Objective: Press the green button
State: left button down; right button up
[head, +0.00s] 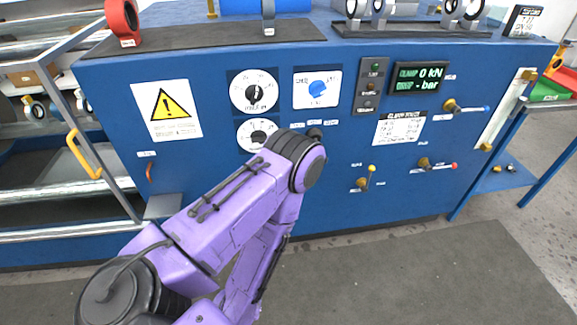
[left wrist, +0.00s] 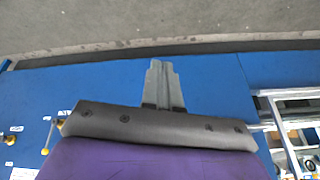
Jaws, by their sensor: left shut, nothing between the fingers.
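A blue test bench (head: 330,195) fills the middle of the head view. On its front, a narrow grey strip (head: 358,106) carries a small greenish round spot (head: 375,67) at the top and darker ones below; whether this spot is a button or a lamp, I cannot tell. A row of small labels with a dark round control (head: 315,133) sits just above my purple left arm, which covers part of the panel there. My left gripper (left wrist: 163,70) is shut and empty in front of the blue panel in the left wrist view. In the head view my arm hides it.
A metal rack (head: 95,130) stands at left. The floor (head: 440,270) in front is clear at right.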

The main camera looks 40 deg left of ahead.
jog(key=shift+s+d, duration=0.15)
jog(key=shift+s, duration=0.05)
jog(key=o, duration=0.4)
jog(key=shift+c, duration=0.2)
jog(key=shift+o, duration=0.6)
notch_tip(320, 180, down, 6)
jog(key=b, duration=0.6)
jog(key=shift+r, duration=0.1)
pick_arm(q)
jog(key=w+d+f+n+t+y+b, duration=0.15)
jog(key=w+f+n+t+b, duration=0.3)
jog(key=w+n+b, duration=0.6)
jog(key=w+d+f+n+t+y+b, duration=0.15)
jog(key=w+f+n+t+b, duration=0.4)
jog(key=w, duration=1.05)
jog(key=w+a+r+n+y+b, duration=0.2)
jog(key=w+n+b, duration=0.3)
jog(key=n, duration=0.6)
jog(key=w+a+r+n+g+y+b, duration=0.1)
jog(key=w+r+n+y+b, duration=0.4)
jog(key=n, duration=0.7)
jog(key=shift+w+a+r+g, duration=0.15)
jog(key=shift+w+a+g, duration=0.15)
jog(key=shift+w+a, duration=0.35)
pick_arm(e)
notch_tip(320, 180, down, 26)
